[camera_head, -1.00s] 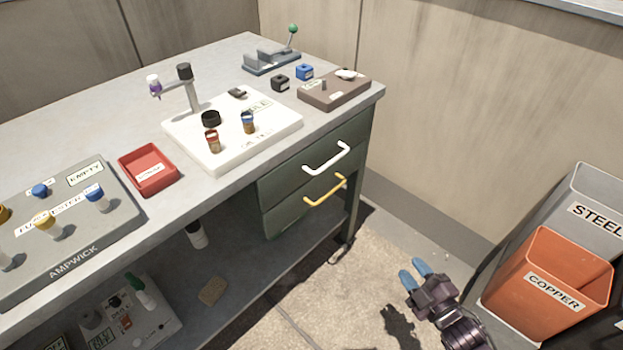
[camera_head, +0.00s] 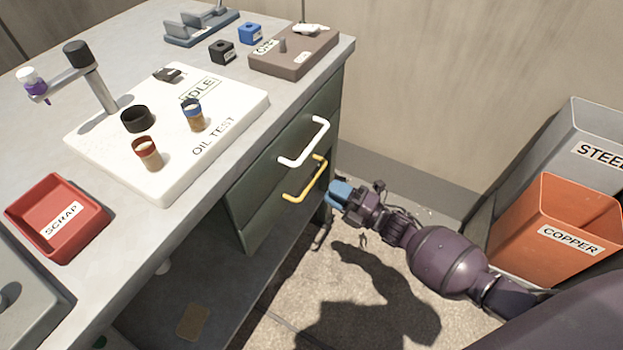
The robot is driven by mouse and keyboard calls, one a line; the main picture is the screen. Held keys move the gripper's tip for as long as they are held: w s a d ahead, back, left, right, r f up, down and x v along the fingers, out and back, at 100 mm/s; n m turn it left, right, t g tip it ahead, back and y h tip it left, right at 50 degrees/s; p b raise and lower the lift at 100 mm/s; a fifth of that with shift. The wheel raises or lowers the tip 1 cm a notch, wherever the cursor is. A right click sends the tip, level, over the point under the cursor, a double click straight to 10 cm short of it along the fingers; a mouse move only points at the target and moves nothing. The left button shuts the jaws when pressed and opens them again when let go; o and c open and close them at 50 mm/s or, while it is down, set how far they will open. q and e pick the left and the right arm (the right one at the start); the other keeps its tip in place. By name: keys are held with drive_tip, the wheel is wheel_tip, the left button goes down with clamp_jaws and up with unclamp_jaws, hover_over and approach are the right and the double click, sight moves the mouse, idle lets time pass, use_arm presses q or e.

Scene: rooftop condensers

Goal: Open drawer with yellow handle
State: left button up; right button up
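The drawer with the yellow handle (camera_head: 305,182) is the lower one of two in the green cabinet under the workbench. Its front (camera_head: 262,222) looks flush with the cabinet, so it appears shut. The upper drawer has a white handle (camera_head: 304,145). My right gripper (camera_head: 338,193) has blue fingertips and is just right of the yellow handle, pointing left toward it. A small gap shows between them in the picture. The fingers overlap in this view, so I cannot tell whether they are open. My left gripper is not in view.
The workbench top holds a white oil test board (camera_head: 232,105), a red scrap tray (camera_head: 58,218) and a brown block (camera_head: 294,52). An orange copper bin (camera_head: 560,215) and a grey steel bin (camera_head: 590,130) stand at the right. Open floor lies below my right arm.

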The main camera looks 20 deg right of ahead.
sight(313, 180)
drive_tip(key=shift+x, duration=3.15)
drive_tip(key=shift+c, duration=0.3)
clamp_jaws()
